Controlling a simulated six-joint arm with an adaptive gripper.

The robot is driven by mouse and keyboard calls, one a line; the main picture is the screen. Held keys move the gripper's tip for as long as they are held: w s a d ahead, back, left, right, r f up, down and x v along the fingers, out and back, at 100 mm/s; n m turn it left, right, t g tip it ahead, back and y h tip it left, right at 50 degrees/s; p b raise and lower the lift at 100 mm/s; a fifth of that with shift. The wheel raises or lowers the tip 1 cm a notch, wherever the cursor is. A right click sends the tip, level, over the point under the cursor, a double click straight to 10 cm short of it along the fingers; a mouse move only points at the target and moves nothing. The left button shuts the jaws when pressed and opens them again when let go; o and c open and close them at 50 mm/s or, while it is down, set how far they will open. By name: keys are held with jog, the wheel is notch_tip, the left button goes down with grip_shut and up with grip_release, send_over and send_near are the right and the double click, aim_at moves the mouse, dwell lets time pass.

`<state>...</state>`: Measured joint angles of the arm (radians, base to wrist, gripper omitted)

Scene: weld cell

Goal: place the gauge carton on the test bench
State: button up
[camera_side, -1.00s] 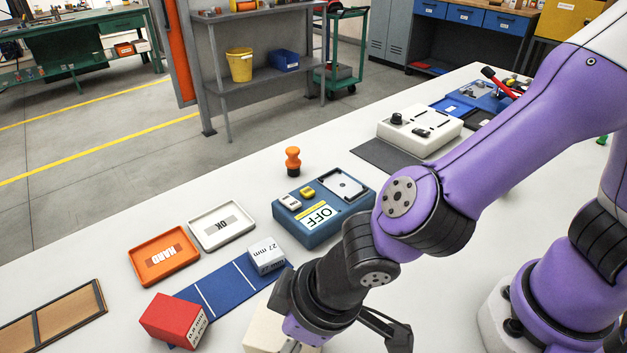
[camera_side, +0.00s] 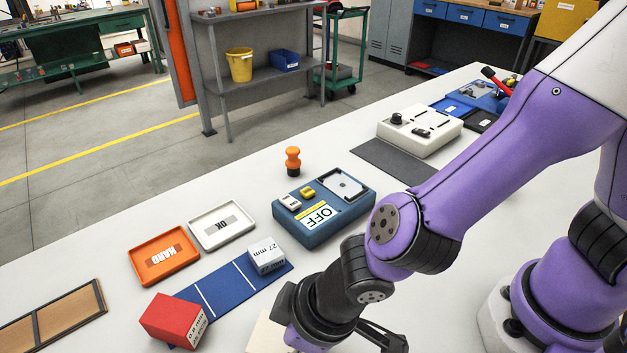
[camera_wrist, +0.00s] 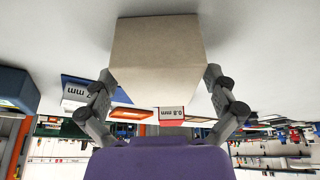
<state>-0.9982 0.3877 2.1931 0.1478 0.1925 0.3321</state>
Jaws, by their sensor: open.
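A plain cream carton (camera_side: 262,336) stands at the bottom edge of the side view, partly hidden by my gripper (camera_side: 338,346). In the wrist view the carton (camera_wrist: 157,45) fills the space between the two spread fingers of my gripper (camera_wrist: 158,80); no label shows on it. My gripper is open, with a finger on either side of the carton; I cannot tell if they touch it. A red carton (camera_side: 172,320) marked 0.8 mm and a white carton (camera_side: 266,256) marked 27 mm sit on a blue strip (camera_side: 218,294). A blue unit (camera_side: 318,229) marked OFF stands behind.
An orange HARD tray (camera_side: 135,262) and a white OK tray (camera_side: 203,241) lie left of the blue unit. An orange knob-shaped piece (camera_side: 293,160) stands behind it. A white unit with a black knob (camera_side: 425,139) and a dark mat (camera_side: 383,157) are farther back.

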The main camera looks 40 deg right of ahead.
jog(key=d+v, duration=0.1)
jog(key=v, duration=0.9)
jog(key=w+d+r+m+t+h, duration=0.1)
jog(key=d+r+m, duration=0.2)
jog(key=d, duration=0.8)
jog(key=w+d+r+m+t+h, duration=0.1)
jog(key=d+r+m, duration=0.3)
jog(key=d, duration=0.7)
jog(key=shift+d+r+h, duration=0.2)
jog(key=shift+d+h, duration=0.1)
jog(key=shift+d, duration=0.1)
jog(key=shift+w, duration=0.2)
